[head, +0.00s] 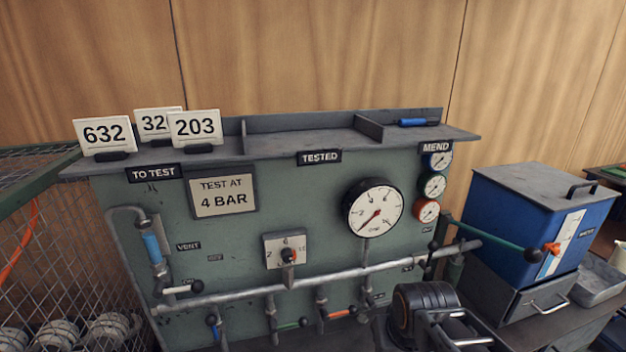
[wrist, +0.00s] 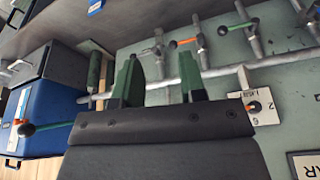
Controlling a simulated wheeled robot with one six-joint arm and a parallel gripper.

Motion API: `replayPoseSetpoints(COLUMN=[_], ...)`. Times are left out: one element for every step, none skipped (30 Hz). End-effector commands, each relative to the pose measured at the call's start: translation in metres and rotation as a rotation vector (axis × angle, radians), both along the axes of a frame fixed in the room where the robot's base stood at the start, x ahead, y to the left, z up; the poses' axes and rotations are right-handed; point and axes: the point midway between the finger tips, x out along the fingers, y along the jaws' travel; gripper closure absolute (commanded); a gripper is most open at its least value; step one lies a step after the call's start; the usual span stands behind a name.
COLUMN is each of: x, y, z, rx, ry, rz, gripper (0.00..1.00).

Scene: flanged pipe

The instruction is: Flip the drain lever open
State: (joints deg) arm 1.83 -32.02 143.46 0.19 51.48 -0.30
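Several levers sit on the green test panel (head: 240,235); I cannot read a drain label on any of them. A row of small levers hangs under the grey pipe: blue (head: 212,322), green (head: 290,325) and orange (head: 340,314). The orange lever (wrist: 183,42) and green lever (wrist: 240,25) also show in the wrist view. A longer green lever with a dark ball end (head: 530,254) reaches across the blue box's front; its ball (wrist: 28,129) is left in the wrist view. My gripper (wrist: 162,88) is open and empty, its green-sided fingers apart, over the pipe.
The blue box (head: 520,215) stands right of the panel above a grey drawer unit (head: 520,290). A round gauge (head: 373,209) and selector knob (head: 288,256) are on the panel. Number cards (head: 104,135) stand on the top shelf. A wire cage (head: 50,250) is at left.

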Motion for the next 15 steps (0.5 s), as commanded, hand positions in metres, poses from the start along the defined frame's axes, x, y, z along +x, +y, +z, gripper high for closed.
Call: replayPoseSetpoints(x=[-0.001, -0.002, -0.002, -0.002, -0.002, -0.002, -0.002, -0.001, -0.001, -0.001, 0.000, 0.002, 0.004, 0.006, 0.009], y=[0.006, 0.008, 0.010, 0.010, 0.009, 0.007, 0.004, 0.000, -0.009, -0.016, -0.023, -0.033, -0.040, -0.046, -0.053], z=[0.011, 0.013, 0.014, 0.013, 0.011, 0.006, 0.001, -0.008, -0.023, -0.036, -0.050, -0.068, -0.082, -0.096, -0.116], rx=[0.000, -0.002, -0.001, -0.001, 0.000, 0.000, 0.001, 0.001, 0.002, 0.004, 0.008, 0.023, 0.045, 0.075, 0.126], ry=[-0.012, -0.017, -0.019, -0.019, -0.019, -0.018, -0.012, 0.001, 0.027, 0.053, 0.079, 0.114, 0.139, 0.166, 0.204], rz=[0.024, 0.031, 0.038, 0.039, 0.036, 0.024, 0.011, -0.005, -0.035, -0.063, -0.093, -0.140, -0.183, -0.230, -0.299], gripper=[0.62, 0.62, 0.62, 0.62, 0.62, 0.62, 0.62, 0.62, 0.62, 0.62, 0.62, 0.62, 0.62, 0.62, 0.62])
